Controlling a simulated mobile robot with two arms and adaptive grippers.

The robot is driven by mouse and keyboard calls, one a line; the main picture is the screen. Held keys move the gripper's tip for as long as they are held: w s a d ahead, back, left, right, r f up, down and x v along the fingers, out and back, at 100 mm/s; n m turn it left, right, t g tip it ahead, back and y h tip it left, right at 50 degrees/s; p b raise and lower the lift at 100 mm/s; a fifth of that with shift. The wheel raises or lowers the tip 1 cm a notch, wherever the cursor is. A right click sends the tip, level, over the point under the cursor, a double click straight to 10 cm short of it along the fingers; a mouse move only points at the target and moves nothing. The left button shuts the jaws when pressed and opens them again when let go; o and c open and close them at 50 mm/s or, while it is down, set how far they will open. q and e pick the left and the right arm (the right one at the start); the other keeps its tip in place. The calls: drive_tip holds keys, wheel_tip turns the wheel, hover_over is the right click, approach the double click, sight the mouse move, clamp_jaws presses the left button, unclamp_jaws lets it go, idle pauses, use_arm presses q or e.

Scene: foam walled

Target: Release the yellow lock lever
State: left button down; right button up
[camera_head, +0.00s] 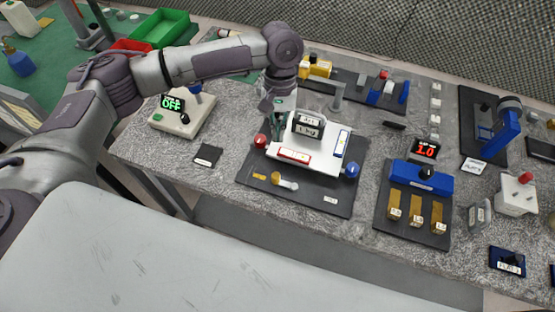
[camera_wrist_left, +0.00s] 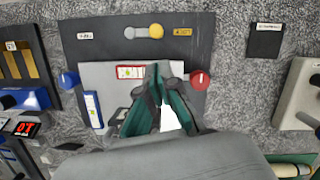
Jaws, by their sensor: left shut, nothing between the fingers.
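The yellow lock lever (camera_head: 276,177) is a round yellow knob on a short pale bar, lying on a dark plate (camera_head: 310,201) near its front edge. In the left wrist view, the yellow lever (camera_wrist_left: 156,31) is at the top, beside a yellow label (camera_wrist_left: 182,32); a white label (camera_wrist_left: 85,36) is on the other side. My right gripper is not in view.
A red knob (camera_head: 260,140) and a blue knob (camera_head: 352,169) flank the white block. A blue fixture with yellow blocks (camera_head: 417,212) is at right, a pale switch box (camera_head: 183,118) at left. The table around the plate's front is clear.

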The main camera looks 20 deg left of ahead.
use_arm(q)
drive_tip(key=shift+f, duration=0.1)
drive_tip(key=p, duration=0.3)
approach(284, 182)
drive_tip(key=f, duration=0.1)
drive_tip(key=a+f, duration=0.1)
drive_tip(key=f, duration=0.1)
drive_tip(key=a+f, duration=0.1)
drive_tip(key=f, duration=0.1)
drive_tip(key=shift+w+a+f, duration=0.1)
drive_tip(key=shift+w+a, duration=0.05)
drive_tip(key=shift+w, duration=0.1)
drive_tip(key=shift+b, duration=0.3)
drive_tip(key=shift+w+f, duration=0.1)
